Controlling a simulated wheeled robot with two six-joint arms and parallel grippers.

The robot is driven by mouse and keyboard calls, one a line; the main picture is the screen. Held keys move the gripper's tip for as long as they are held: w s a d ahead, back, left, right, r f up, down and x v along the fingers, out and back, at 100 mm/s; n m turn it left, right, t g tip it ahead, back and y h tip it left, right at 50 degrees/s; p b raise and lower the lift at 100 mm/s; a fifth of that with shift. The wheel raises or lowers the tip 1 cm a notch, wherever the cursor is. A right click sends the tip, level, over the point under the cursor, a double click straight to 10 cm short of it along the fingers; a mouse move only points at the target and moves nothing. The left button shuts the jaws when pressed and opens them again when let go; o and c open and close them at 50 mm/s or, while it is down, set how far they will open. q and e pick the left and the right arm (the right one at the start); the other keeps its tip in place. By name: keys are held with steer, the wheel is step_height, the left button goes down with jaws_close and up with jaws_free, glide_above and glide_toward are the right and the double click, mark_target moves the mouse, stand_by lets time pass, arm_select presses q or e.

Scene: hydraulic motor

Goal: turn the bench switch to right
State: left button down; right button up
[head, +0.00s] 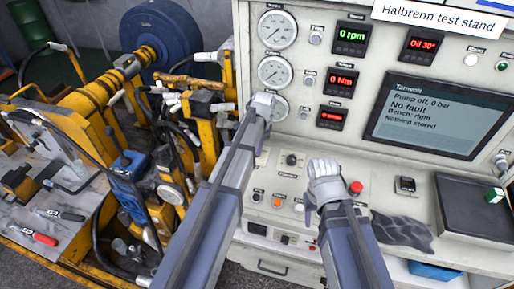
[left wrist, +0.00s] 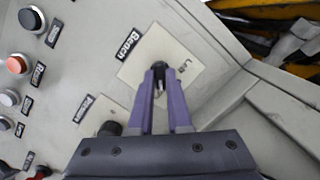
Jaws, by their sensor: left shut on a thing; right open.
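The bench switch (left wrist: 161,64) is a small dark knob on a pale plate (left wrist: 185,50) labelled Bench, with L and R marks. My left gripper (left wrist: 160,75) is shut on this knob with its two purple fingers. In the head view my left arm and hand cover the switch, at the left edge of the sloping panel. The screen (head: 430,115) reads "Bench: right", "Pump off, 0 bar" and "No fault". My right gripper (head: 323,170) is open and empty, over the panel right of the switch.
A second black knob (head: 291,159) sits just right of the bench switch, also in the left wrist view (left wrist: 109,128). Several buttons, one orange (head: 277,202), line the panel below. A red button (head: 355,187) and a dark cloth (head: 400,230) are further right. Yellow machinery stands left.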

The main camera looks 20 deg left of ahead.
stand_by(0.3)
arm_select(q)
steer(key=c, duration=0.9)
jaws_free()
steer(key=shift+o, duration=0.2)
steer(key=shift+r, duration=0.1)
step_height(320, 180, up, 8)
steer(key=p, duration=0.7)
steer(key=shift+s+d+f+p, duration=0.2)
steer(key=shift+d+f+p, duration=0.05)
steer(key=shift+d+p, duration=0.15)
steer(key=shift+f, duration=0.1)
